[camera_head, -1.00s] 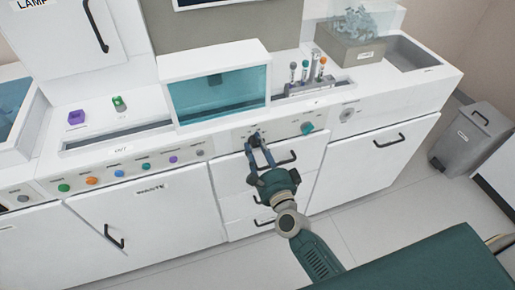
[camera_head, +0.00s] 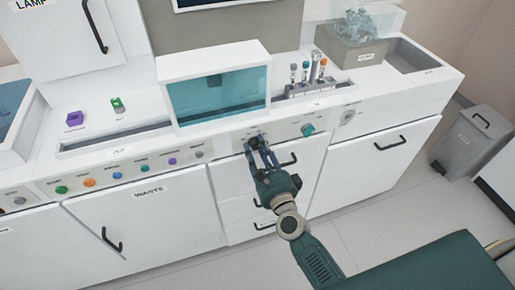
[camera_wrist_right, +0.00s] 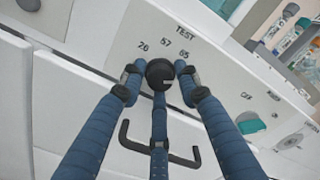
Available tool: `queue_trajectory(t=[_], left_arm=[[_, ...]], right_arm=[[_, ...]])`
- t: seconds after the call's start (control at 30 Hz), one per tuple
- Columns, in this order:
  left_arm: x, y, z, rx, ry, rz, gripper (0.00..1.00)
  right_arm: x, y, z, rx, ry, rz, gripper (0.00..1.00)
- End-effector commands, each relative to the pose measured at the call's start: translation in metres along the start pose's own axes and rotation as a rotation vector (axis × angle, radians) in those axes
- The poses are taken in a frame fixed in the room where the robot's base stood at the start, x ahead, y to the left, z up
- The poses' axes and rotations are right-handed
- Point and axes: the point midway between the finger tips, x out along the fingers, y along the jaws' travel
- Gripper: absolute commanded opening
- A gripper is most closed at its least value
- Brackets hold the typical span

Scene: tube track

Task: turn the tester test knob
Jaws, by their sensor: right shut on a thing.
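The test knob (camera_wrist_right: 160,74) is a dark round knob on the white front panel, under the printed word TEST and the numbers 26, 57 and 65. A light mark shows on its face. My right gripper (camera_wrist_right: 160,80) is shut on the knob, with its blue fingers around it. In the head view my right gripper (camera_head: 258,146) reaches up to the panel below the tester's teal window (camera_head: 218,95), and its fingers partly hide the knob. My left gripper is not in view.
A teal knob (camera_head: 308,130) sits to the right on the same panel. A drawer handle (camera_wrist_right: 160,148) lies just below the knob, close to my fingers. Several tubes stand in a rack (camera_head: 310,88) behind.

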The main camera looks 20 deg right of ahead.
Motion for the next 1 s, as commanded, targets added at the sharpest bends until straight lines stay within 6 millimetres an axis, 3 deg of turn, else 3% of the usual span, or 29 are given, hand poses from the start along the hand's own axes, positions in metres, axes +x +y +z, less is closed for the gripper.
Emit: queue_trajectory(t=[0.07,0.1,0.17,0.57,1.0], left_arm=[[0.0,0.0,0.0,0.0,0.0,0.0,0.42],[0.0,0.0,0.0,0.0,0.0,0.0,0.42],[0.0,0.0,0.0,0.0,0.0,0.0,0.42],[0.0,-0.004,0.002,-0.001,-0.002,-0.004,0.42],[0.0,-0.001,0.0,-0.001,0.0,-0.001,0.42]], right_arm=[[-0.001,0.002,0.0,0.003,0.001,0.005,0.06],[-0.001,0.002,0.0,0.003,0.001,0.005,0.34],[-0.001,0.002,0.0,0.003,0.0,0.004,0.45],[-0.007,0.001,0.0,0.0,0.0,0.001,0.45],[-0.093,0.002,0.0,-0.001,0.0,0.007,0.45]])
